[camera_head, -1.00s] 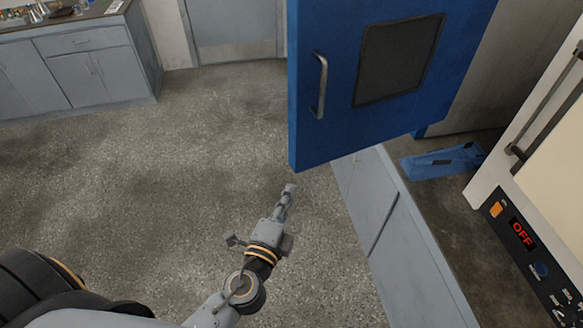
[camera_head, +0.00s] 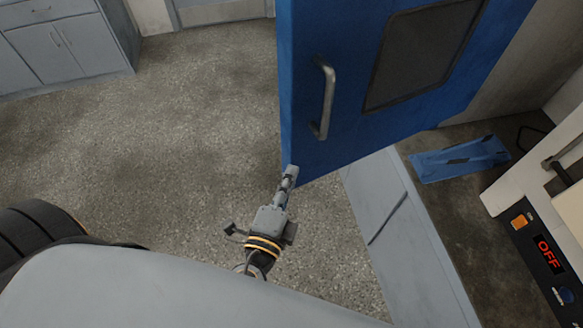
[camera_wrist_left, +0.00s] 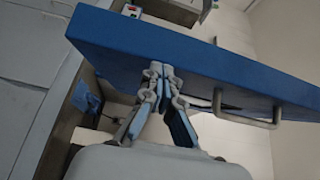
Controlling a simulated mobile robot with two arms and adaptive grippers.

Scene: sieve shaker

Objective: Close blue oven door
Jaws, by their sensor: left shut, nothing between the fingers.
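The blue oven door (camera_head: 350,140) stands open at the upper right of the head view, with a dark window (camera_head: 422,55) and a metal handle (camera_head: 324,98). My left gripper (camera_head: 291,172) is shut and empty, its tips by the lower left corner of the door. In the left wrist view the closed fingertips (camera_wrist_left: 158,70) overlap the blue door's edge (camera_wrist_left: 180,62); I cannot tell whether they touch it. The handle (camera_wrist_left: 248,118) shows to the right of the fingers there. My right gripper is not in view.
A grey cabinet (camera_head: 405,235) lies below and right of the door. A blue part (camera_head: 460,158) rests on the dark surface behind it. A white appliance (camera_head: 510,195) with an OFF display stands at right. Open floor (camera_head: 180,130) lies left; grey cabinets (camera_head: 60,45) stand far left.

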